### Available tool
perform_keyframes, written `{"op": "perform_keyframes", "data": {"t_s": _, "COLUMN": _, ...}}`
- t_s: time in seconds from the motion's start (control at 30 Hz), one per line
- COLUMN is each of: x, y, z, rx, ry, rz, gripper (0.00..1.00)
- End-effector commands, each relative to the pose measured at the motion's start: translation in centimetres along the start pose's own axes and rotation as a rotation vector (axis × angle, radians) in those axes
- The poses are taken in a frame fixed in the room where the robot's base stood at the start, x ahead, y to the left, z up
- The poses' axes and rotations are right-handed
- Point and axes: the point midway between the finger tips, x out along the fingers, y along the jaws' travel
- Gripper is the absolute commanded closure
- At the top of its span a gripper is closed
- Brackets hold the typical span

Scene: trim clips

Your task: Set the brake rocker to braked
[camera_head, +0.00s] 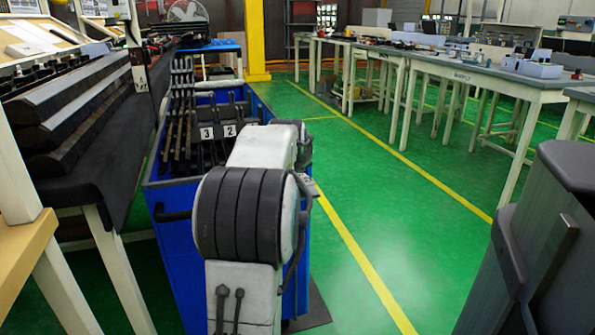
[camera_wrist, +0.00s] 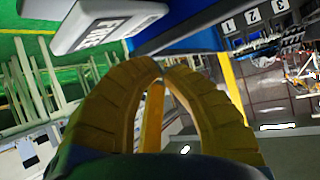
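A light grey block with a dark face lettered FREE (camera_wrist: 108,29), which looks like the brake rocker, is at the upper left of the wrist view. It sits beside a blue surface. Only part of it shows, and its tilt cannot be told. My gripper (camera_wrist: 161,68) has two yellow ribbed fingers whose tips meet, with nothing seen between them. The tips are just below the block in the picture and look apart from it. In the head view my arm hides both the gripper and the rocker.
A blue cart (camera_head: 176,255) with several dark levers and number plates stands beyond my arm; its plates 1, 2 and 3 (camera_wrist: 253,16) show in the wrist view. A dark-covered bench (camera_head: 95,130) is close on the left. Green floor (camera_head: 400,230) is open on the right, before long tables.

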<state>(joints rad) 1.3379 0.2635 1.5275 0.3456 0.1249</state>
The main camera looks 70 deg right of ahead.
Motion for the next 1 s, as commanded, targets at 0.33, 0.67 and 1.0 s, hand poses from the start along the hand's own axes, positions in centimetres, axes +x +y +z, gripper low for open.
{"op": "perform_keyframes", "data": {"t_s": 0.33, "x": -2.0, "y": -0.1, "z": -2.2, "rx": 0.000, "ry": 0.001, "rz": 0.003, "gripper": 1.00}}
{"op": "perform_keyframes", "data": {"t_s": 0.67, "x": -3.3, "y": -0.1, "z": -3.4, "rx": 0.000, "ry": 0.001, "rz": 0.005, "gripper": 1.00}}
{"op": "perform_keyframes", "data": {"t_s": 1.0, "x": -3.3, "y": -0.1, "z": -3.4, "rx": 0.000, "ry": 0.001, "rz": 0.005, "gripper": 1.00}}
